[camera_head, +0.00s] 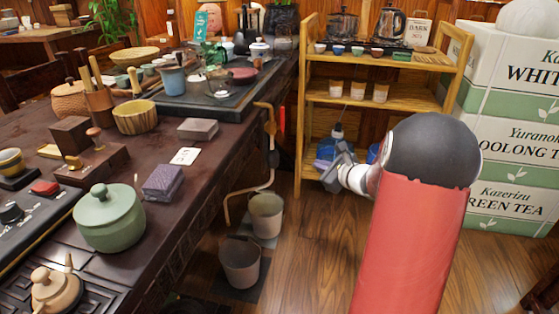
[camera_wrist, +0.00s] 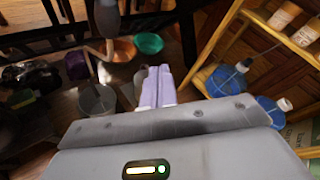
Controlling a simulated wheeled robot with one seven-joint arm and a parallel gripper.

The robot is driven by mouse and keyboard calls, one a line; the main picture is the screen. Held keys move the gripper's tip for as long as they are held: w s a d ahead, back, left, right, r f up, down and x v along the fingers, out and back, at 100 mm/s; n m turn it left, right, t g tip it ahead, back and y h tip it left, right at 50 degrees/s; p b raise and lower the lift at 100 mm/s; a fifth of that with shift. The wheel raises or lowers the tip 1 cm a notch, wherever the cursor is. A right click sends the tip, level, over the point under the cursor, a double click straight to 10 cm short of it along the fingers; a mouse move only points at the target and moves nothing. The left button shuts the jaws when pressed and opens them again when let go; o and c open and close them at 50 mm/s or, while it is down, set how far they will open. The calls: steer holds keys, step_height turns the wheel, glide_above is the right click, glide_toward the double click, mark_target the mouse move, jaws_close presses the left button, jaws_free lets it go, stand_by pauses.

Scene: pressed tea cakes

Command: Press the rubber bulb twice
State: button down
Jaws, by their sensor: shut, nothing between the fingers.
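A tan tube runs down from the tea table's edge toward the buckets. A dark bulb-like swelling, apparently the rubber bulb (camera_head: 272,158), sits partway down the tube beside the table. In the wrist view a grey rounded piece on a pale tube, likely the same bulb (camera_wrist: 108,18), shows at the top left. My gripper (camera_head: 335,172) is to the right of the tube, in front of the shelf, and apart from the bulb. In the wrist view its pale fingers (camera_wrist: 156,82) are together with nothing between them.
A wooden shelf (camera_head: 383,98) stands close behind my gripper, with blue bottles (camera_wrist: 228,78) low down. Two buckets (camera_head: 266,214) (camera_head: 239,262) stand on the floor below the tube. The dark tea table (camera_head: 205,160) fills the left. Stacked tea boxes (camera_head: 508,120) stand right.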

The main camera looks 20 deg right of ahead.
mark_target(276, 159)
steer(key=w+a+b, duration=0.2)
steer(key=w+a, duration=0.2)
steer(key=a, duration=0.3)
steer(key=shift+w, duration=0.3)
stand_by(1.8)
steer(key=shift+w+a+b, duration=0.25)
steer(key=shift+a+b, duration=0.05)
steer(key=shift+b, duration=0.15)
steer(key=shift+w+a+b, duration=0.4)
steer(key=shift+a+b, duration=0.1)
steer(key=shift+a, duration=0.15)
stand_by(0.8)
stand_by(0.3)
steer(key=shift+s+d, duration=0.65)
steer(key=shift+d, duration=0.3)
